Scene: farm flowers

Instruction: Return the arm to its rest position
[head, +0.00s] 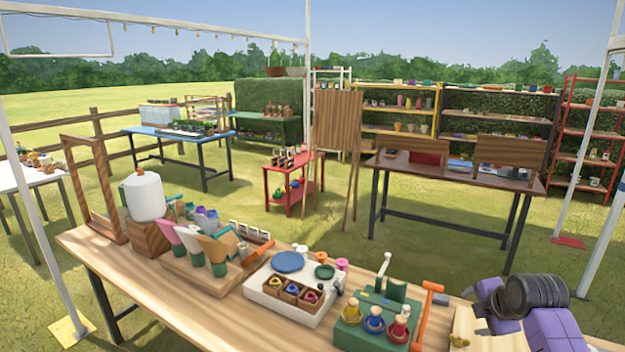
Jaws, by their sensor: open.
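My arm, purple and black, reaches in at the lower right over the right end of the wooden table (180,295). My gripper (483,309) is at its left end, beside the black ridged wrist. It is open, with nothing seen between its purple fingers. The fingertips are small and partly hidden, and I cannot tell their exact height above the table. The rest of the arm runs out of the picture at the lower right.
A green box with peg figures (373,322) and an orange-handled tool (428,312) stand left of my gripper. Further left are a white tray (290,308), wrapped cones (215,250) and a white canister (144,196). A dark red table (455,182) stands behind, with grass between.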

